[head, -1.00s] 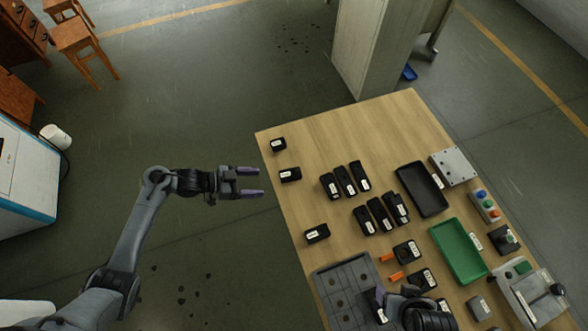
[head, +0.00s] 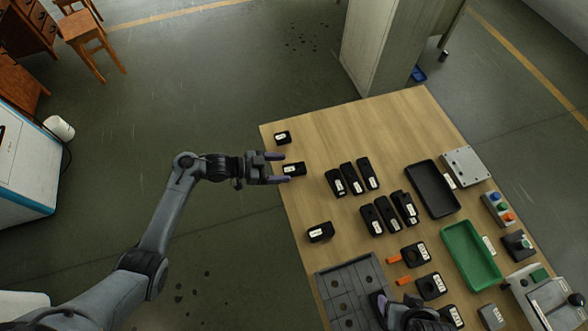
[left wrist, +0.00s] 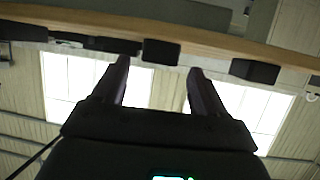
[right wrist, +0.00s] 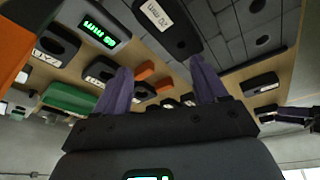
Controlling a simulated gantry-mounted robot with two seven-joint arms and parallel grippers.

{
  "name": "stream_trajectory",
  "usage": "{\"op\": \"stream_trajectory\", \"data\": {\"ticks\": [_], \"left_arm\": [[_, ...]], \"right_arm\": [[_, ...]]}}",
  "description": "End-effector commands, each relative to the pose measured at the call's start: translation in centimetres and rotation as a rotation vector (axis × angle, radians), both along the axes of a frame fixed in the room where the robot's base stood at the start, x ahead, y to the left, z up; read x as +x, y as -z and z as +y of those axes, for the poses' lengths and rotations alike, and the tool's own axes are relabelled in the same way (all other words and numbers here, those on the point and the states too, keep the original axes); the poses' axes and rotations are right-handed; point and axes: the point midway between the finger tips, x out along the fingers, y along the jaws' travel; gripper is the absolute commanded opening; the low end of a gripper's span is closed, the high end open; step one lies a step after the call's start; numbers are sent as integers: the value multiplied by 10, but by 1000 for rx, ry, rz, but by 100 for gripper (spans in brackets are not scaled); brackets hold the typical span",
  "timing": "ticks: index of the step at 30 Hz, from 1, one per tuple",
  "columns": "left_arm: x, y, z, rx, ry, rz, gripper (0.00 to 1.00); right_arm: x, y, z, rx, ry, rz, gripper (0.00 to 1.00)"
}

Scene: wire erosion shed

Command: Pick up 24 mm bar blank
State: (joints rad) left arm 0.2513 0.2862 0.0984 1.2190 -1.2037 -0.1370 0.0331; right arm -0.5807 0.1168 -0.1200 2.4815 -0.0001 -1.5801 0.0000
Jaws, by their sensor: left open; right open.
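Labelled black blocks lie on the wooden table. I cannot read which is the 24 mm bar blank. My left gripper (head: 284,168) is open at the table's left edge, its purple fingers pointing right. A small black block (head: 293,169) lies right at its fingertips, not gripped. In the left wrist view a black block (left wrist: 160,52) shows ahead between the open fingers (left wrist: 160,66), with another block (left wrist: 254,71) to the right. My right gripper (right wrist: 160,68) is open over the table's near part, mostly hidden by its own arm in the head view. A block labelled 20 mm (right wrist: 160,14) shows above its fingers.
Other single blocks lie at the table's far left corner (head: 282,138) and lower left (head: 320,232). Two rows of longer black blocks (head: 352,178) lie to the right.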

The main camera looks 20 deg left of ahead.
Motion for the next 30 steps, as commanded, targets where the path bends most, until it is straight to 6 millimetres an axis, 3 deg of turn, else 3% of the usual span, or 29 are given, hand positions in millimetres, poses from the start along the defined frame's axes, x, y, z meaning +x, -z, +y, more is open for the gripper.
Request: {"op": "stream_trajectory", "data": {"ticks": [6,17,30], "left_arm": [[12,11,-23,-3,1,0,72],[16,14,-29,0,0,0,72],[16,14,-29,0,0,-1,6]], "right_arm": [[0,8,1,4,2,1,72],[0,9,0,-2,-2,1,72],[0,9,-2,-9,-5,1,72]]}}
